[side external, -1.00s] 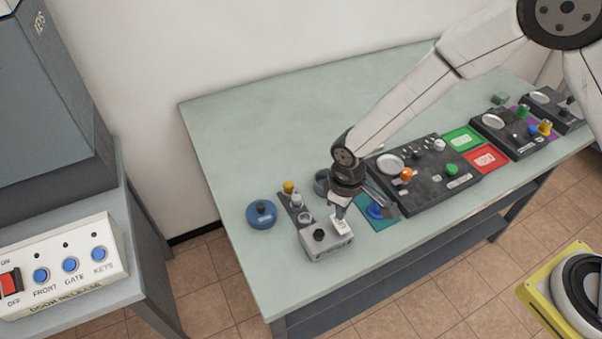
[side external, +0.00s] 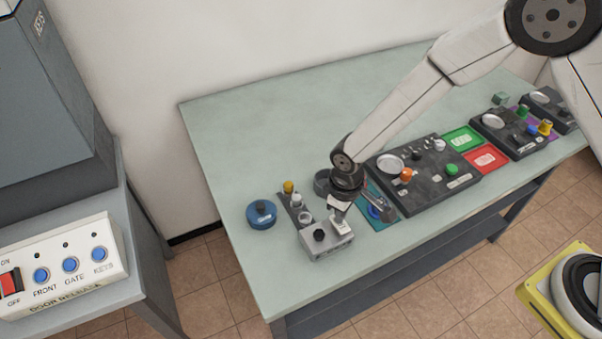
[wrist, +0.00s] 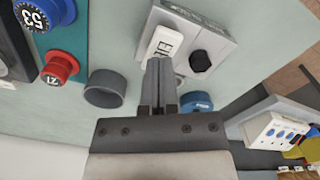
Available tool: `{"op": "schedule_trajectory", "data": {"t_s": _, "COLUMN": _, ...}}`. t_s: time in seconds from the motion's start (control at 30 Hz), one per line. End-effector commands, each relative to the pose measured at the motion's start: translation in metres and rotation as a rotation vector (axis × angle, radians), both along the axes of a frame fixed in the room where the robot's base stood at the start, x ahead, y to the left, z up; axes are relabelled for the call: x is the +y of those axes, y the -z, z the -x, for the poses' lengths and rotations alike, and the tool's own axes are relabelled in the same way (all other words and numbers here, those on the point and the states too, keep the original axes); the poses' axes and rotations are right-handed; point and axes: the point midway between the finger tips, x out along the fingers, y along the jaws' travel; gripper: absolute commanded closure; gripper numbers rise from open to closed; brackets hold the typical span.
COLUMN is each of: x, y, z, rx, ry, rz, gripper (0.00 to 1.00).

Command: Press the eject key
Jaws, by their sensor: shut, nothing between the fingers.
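A small grey box (side external: 328,248) stands near the table's front left corner, with a black knob (side external: 319,235) on top. In the wrist view the box (wrist: 222,28) carries a white key (wrist: 164,42) beside the black knob (wrist: 200,61). A marking on the white key is too small to read, so I cannot confirm that it is the eject key. My gripper (wrist: 160,63) is shut and empty, its fingertips at the white key's near edge. Whether they touch it I cannot tell. In the side view my gripper (side external: 341,216) hides most of the key.
A blue round container (side external: 261,214) stands left of the box. A dark strip with small knobs (side external: 296,205) lies behind it. A grey ring (wrist: 105,88) is close to my gripper. A large black panel (side external: 430,180) stands to the right. The table's back left is clear.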

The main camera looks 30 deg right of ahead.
Motion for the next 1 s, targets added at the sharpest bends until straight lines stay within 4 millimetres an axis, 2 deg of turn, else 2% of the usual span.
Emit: {"op": "schedule_trajectory", "data": {"t_s": 1.0, "x": 0.0, "y": 0.015, "z": 0.0, "rx": 0.0, "ry": 0.0, "rz": 0.0, "gripper": 1.0}}
